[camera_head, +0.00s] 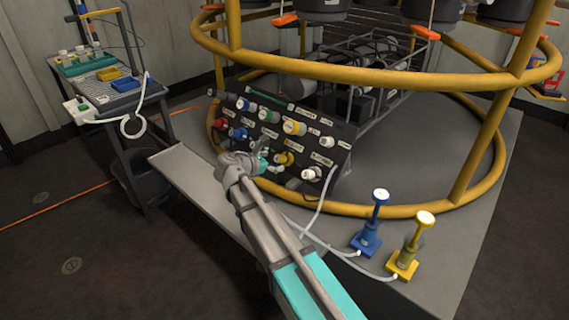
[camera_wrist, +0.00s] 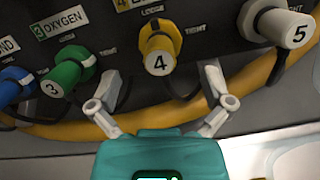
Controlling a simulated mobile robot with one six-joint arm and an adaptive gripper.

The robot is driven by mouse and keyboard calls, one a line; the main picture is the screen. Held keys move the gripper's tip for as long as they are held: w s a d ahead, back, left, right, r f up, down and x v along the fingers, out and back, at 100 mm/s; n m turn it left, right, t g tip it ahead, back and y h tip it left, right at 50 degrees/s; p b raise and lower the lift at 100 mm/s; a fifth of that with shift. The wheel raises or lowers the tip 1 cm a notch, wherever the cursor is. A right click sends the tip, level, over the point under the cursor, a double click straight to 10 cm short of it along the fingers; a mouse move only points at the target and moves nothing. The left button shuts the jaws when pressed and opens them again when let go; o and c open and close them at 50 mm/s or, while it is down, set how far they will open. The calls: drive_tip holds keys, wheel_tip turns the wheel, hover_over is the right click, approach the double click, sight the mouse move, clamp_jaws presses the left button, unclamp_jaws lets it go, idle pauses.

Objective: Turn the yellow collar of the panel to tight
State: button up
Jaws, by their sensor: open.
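The yellow collar marked 4 (camera_wrist: 158,50) sticks out of the dark panel at the top middle of the wrist view. LOOSE is printed above it and TIGHT to its right. In the head view the yellow collar (camera_head: 285,158) sits in the lower row of the panel (camera_head: 335,155). My gripper (camera_wrist: 161,76) is open and empty. Its two fingers stand apart below the collar in the wrist view, one to each side, with no visible contact. In the head view my gripper (camera_head: 262,162) is just left of the collar, at the panel's lower front.
A green collar marked 3 (camera_wrist: 68,70) is left of the yellow one, and a white one marked 5 (camera_wrist: 285,25) is right. A yellow tube (camera_wrist: 250,78) runs below. Blue (camera_head: 370,225) and yellow (camera_head: 408,250) upright devices stand on the platform at right. A cart (camera_head: 110,90) is at left.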

sight(283, 159)
drive_tip(key=shift+b+x, duration=0.75)
drive_tip(key=shift+x, duration=1.85)
drive_tip(key=c, duration=1.1)
